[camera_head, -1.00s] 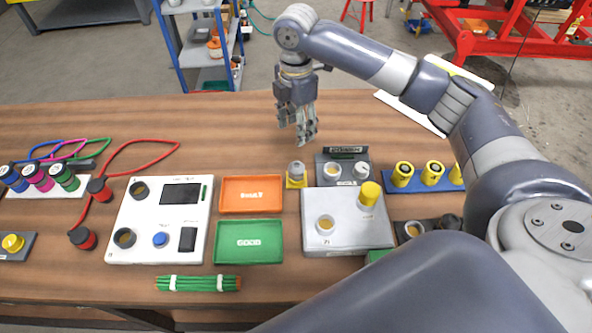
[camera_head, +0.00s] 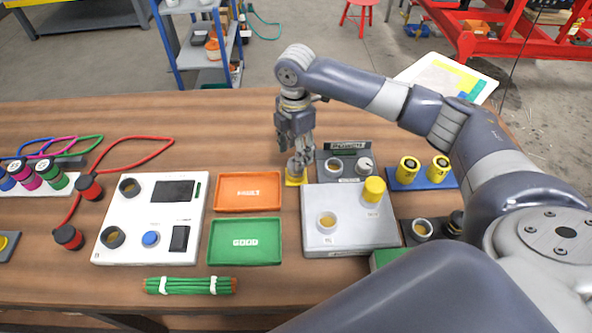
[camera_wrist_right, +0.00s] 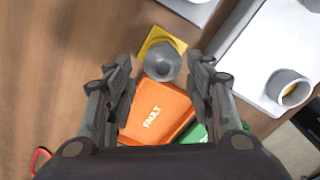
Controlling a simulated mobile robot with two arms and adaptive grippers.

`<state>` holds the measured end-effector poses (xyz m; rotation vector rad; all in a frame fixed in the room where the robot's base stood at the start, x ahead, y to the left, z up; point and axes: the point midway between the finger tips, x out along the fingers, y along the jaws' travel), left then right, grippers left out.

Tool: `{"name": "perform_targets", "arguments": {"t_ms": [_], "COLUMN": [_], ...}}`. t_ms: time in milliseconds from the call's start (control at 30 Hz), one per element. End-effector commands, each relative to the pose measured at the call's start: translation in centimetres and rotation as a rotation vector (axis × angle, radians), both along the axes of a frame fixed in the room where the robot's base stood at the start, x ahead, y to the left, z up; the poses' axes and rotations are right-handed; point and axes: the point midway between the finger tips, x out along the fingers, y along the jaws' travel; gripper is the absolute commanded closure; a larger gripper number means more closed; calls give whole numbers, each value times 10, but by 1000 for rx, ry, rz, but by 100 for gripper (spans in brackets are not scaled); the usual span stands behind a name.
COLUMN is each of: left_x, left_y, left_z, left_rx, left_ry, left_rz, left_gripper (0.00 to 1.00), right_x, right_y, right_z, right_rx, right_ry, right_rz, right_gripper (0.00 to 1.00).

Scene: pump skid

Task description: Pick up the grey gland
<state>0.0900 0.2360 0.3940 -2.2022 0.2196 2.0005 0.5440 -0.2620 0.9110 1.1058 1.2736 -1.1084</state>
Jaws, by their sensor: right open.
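The grey gland (camera_head: 296,166) stands on a small yellow base (camera_head: 296,181) on the table, just right of the orange FAULT tray. In the right wrist view the gland (camera_wrist_right: 163,61) shows as a grey hexagonal piece on the yellow base (camera_wrist_right: 152,41). My right gripper (camera_head: 297,155) is open, pointing down just above and around the gland in the head view. In the right wrist view its two fingers (camera_wrist_right: 163,85) stand apart on either side, with the gland between and slightly beyond them. Contact cannot be told. My left gripper is not in view.
The orange FAULT tray (camera_head: 248,205) and green GOOD tray (camera_head: 244,252) lie left of the gland.

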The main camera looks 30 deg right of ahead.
Motion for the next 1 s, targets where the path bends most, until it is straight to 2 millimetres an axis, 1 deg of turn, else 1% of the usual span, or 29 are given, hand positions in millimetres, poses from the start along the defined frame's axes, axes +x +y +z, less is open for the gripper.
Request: {"name": "perform_targets", "arguments": {"t_ms": [133, 300, 400, 500, 667, 700, 867, 1000], "left_x": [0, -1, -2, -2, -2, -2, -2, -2], "left_y": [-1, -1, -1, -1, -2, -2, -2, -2], "left_z": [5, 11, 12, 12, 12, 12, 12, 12], "left_rx": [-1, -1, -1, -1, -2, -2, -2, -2], "left_ry": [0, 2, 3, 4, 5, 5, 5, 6], "left_rz": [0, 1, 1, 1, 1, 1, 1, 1], "left_gripper": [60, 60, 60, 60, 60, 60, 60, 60], "right_x": [-2, -4, -4, -4, -4, -4, -4, -4], "right_y": [1, 3, 3, 3, 3, 3, 3, 3], "right_z": [-12, -39, -49, -53, -54, -54, -54, -53], "right_rx": [-1, 0, 0, -1, -1, -1, -1, -1], "right_ry": [1, 1, -1, -2, -2, -2, -2, -2], "right_rz": [0, 0, 1, 1, 1, 1, 1, 1], "right_gripper": [51, 51, 51, 51, 51, 53, 89, 90]}}
